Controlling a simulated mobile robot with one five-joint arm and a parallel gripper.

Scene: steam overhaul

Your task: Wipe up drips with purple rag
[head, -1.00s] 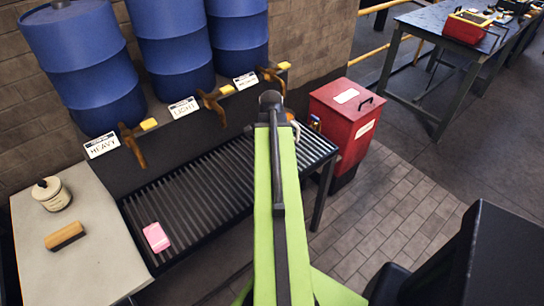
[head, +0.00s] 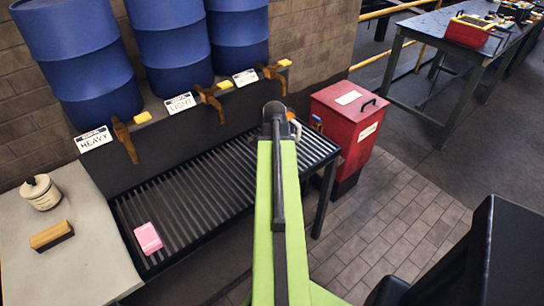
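No plainly purple rag shows. A small pink folded cloth or block (head: 148,237) lies on the slatted grate (head: 190,190), near its front left end. My green arm reaches out over the right part of the grate, well to the right of the pink piece. My gripper is hidden behind the arm's far end, so its fingers and anything in them do not show. A small orange and white bit shows beside the arm's end; I cannot tell what it is. I cannot make out any drips under the brown taps (head: 124,138).
Blue drums (head: 75,60) stand behind the grate, with labels such as HEAVY (head: 93,139) and LIGHT. A pale bench (head: 85,270) at left holds a lidded pot (head: 41,193) and a brush (head: 52,236). A red bin (head: 340,140) stands right of the grate; paved floor lies in front.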

